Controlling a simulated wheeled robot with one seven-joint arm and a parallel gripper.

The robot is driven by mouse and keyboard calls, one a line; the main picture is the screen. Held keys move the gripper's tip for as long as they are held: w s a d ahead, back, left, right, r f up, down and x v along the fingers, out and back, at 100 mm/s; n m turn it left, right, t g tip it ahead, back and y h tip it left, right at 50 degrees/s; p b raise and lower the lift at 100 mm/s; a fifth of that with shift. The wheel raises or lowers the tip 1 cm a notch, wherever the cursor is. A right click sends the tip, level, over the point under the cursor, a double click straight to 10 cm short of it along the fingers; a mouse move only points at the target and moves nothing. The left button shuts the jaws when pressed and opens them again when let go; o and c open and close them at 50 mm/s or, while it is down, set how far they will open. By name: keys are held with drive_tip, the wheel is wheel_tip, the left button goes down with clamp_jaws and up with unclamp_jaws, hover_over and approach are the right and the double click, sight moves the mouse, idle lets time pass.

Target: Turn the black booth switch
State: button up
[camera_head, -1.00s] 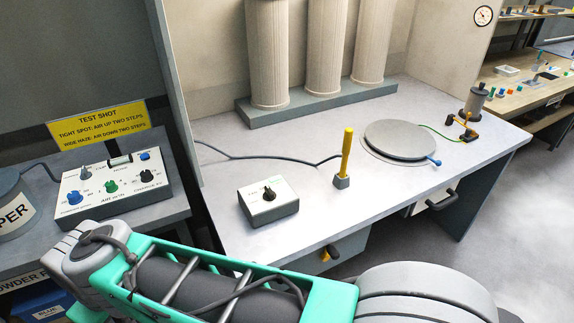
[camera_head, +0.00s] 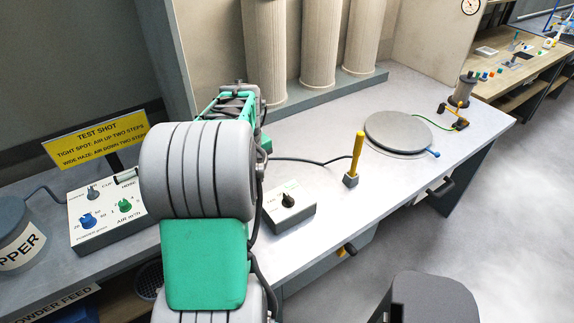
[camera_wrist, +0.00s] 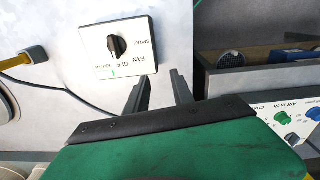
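The black booth switch (camera_head: 288,200) is a small knob on top of a pale control box (camera_head: 290,218) at the booth table's front left. In the wrist view the black knob (camera_wrist: 117,47) sits upper left on the box's white face, with printed words such as FAN, OFF and SPRAY around it. I cannot tell which word it points to. My gripper (camera_wrist: 160,84) shows two dark fingers, spread apart and empty, in the wrist view. The fingertips appear just beside the box's edge there, not touching the knob. In the head view my arm hides the gripper.
A yellow-handled lever (camera_head: 357,155) stands right of the box, with a round grey turntable (camera_head: 398,132) beyond. A cable runs across the table behind the box. The test-shot panel (camera_head: 105,215) with coloured knobs is on the left, partly behind my arm. White columns stand at the back.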

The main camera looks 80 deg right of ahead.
drive_tip(key=m, duration=0.1)
hover_over(288, 197)
drive_tip(key=shift+s+d+f+p, duration=0.1)
drive_tip(key=shift+f+p, duration=0.2)
drive_tip(key=shift+f, duration=0.3)
wheel_tip(288, 197, down, 8)
drive_tip(key=b, duration=0.5)
drive_tip(key=shift+r, duration=0.2)
clamp_jaws()
